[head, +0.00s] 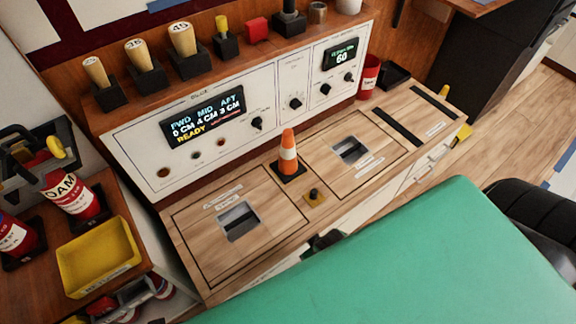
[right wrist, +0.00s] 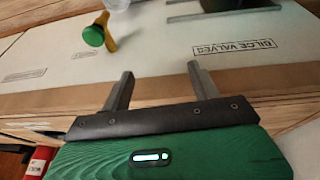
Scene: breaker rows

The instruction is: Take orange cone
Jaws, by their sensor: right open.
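The orange cone (head: 288,152) with a white band stands upright on a dark square base. It sits on the wooden console top, between two framed panels with recessed slots, in the head view. My right gripper (right wrist: 160,70) is open and empty in the right wrist view, with its two fingers apart over a pale surface. The cone does not show in the right wrist view. My left gripper is not in view.
A small dark knob on a yellow plate (head: 315,195) is just in front of the cone. The control panel (head: 205,125) rises behind it. A yellow tray (head: 98,258) is at left. A green-topped handle (right wrist: 95,35) and a "BILGE VALVES" label (right wrist: 233,47) lie beyond my right fingers.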

